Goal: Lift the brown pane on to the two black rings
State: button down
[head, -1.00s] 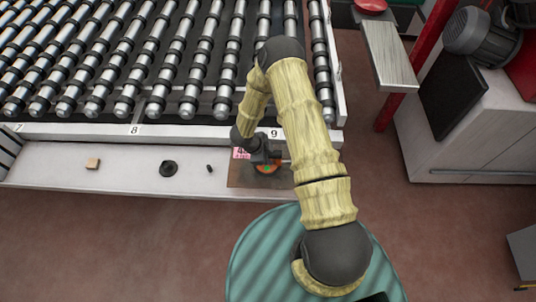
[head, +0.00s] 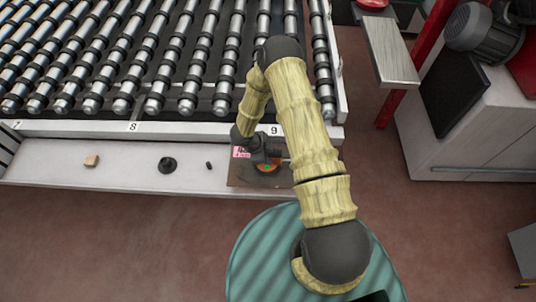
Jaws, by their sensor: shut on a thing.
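The brown pane (head: 240,178) lies on the pale ledge in front of the rollers, near the ledge's right end. A pink label (head: 241,153) shows by its far left corner. My gripper (head: 265,163) is low over the pane, shut on a small round piece with orange and green on it (head: 268,168) that seems to sit on the pane. My arm hides part of the pane's right side, and the jaws are small and dark. A round black piece (head: 167,165) lies on the ledge to the left. I cannot clearly make out which are the two black rings.
Roller rows with black collars (head: 155,92) fill the area behind the ledge. A tan block (head: 91,160) and a small dark peg (head: 209,166) lie on the ledge. A grey metal plate (head: 390,50), red post and motor cabinet (head: 470,130) stand right. Ledge between block and black piece is clear.

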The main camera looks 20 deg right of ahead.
jog(key=shift+w+f, duration=0.1)
jog(key=shift+f, duration=0.2)
dwell(0.4)
jog(key=c, duration=1)
grip_release()
jog(key=shift+b, duration=0.3)
jog(key=b+v, duration=0.3)
jog(key=v, duration=1.4)
jog(key=shift+a+r, duration=0.1)
jog(key=shift+r, duration=0.05)
